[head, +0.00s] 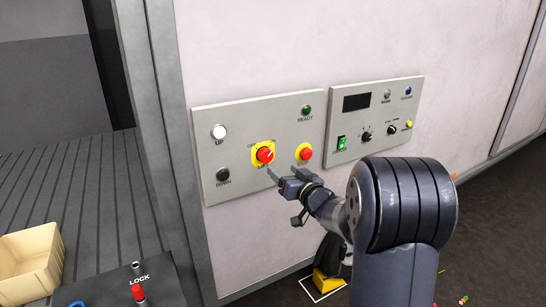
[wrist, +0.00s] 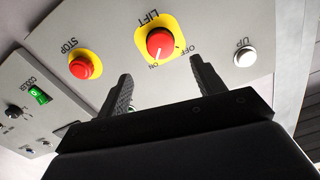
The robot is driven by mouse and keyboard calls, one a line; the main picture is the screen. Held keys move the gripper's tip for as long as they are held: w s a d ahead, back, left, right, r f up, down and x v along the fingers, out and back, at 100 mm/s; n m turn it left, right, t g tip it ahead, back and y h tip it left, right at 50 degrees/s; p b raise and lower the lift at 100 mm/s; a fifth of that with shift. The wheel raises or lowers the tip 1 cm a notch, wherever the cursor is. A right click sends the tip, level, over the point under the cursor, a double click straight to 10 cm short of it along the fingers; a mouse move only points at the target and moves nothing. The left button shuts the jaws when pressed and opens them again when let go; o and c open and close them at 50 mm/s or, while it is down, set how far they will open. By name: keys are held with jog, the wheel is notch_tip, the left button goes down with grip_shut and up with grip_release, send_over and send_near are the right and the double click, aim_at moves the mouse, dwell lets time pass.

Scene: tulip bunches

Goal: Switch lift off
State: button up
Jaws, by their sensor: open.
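The lift switch (head: 265,155) is a red rotary knob on a yellow plate, on the left grey wall panel. In the wrist view the lift knob (wrist: 160,42) shows a white pointer mark directed at the ON label; OFF is printed to its right. My gripper (head: 283,173) is in front of the panel, just below and right of the knob. In the wrist view my gripper (wrist: 160,72) has its two fingers spread apart, with the knob beyond the gap between them. Nothing is held, and no contact with the knob shows.
A red stop button (head: 305,154) sits right of the knob, close to my gripper. White up (head: 218,131) and dark down (head: 223,174) buttons are to the left. A second panel (head: 372,118) is to the right. A cream crate (head: 30,265) stands at lower left.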

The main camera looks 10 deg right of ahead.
aim_at(267, 157)
jog(key=p+x, duration=0.2)
jog(key=x, duration=0.7)
jog(key=shift+w+a, duration=0.15)
jog(key=shift+w, duration=0.1)
jog(key=shift+c, duration=0.4)
jog(key=shift+f, duration=0.1)
jog(key=c, duration=0.9)
